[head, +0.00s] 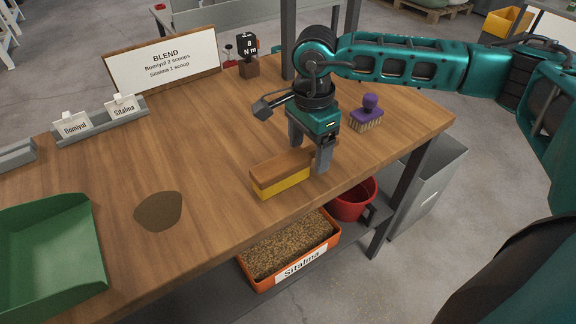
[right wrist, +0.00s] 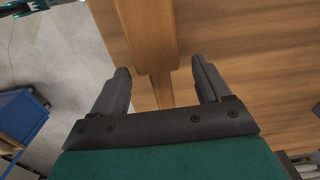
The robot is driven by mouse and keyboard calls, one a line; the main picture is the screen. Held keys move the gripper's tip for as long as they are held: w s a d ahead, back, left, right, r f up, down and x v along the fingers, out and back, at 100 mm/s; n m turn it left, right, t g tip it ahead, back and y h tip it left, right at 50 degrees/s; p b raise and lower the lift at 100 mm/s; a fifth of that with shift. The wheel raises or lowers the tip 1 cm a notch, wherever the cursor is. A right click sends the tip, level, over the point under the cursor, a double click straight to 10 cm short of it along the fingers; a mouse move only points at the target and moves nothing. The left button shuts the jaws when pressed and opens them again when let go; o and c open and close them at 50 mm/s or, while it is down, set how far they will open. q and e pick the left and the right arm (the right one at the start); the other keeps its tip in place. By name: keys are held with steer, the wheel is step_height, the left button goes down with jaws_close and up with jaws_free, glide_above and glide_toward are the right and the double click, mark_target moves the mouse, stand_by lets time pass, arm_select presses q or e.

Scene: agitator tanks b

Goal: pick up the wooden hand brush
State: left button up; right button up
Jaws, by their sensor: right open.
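The wooden hand brush (head: 281,173) lies on the wooden table near its front edge, a brown wooden back over yellow bristles. My right gripper (head: 309,156) points down at the brush's right end, with its fingers apart. In the right wrist view, the brush (right wrist: 148,28) runs down from the top, and its narrower handle reaches between the two open fingers of the right gripper (right wrist: 162,70). I see no contact between the fingers and the handle. In the head view the gripper partly hides the handle. My left gripper is not in view.
A purple-handled brush (head: 368,114) stands right of the gripper. A green scoop (head: 50,245) and a brown patch (head: 158,211) are to the left. A BLEND sign (head: 165,62) and label holders are behind. Below are an orange Sitalma bin (head: 298,266) and a red bucket (head: 352,203).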

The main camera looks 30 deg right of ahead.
mark_target(308, 149)
steer(key=shift+f, duration=0.9)
steer(key=shift+c, duration=0.2)
steer(key=c, duration=1.1)
steer(key=shift+r, duration=0.15)
steer(key=shift+c, duration=0.2)
step_height(308, 149, up, 20)
steer(key=p, duration=0.1)
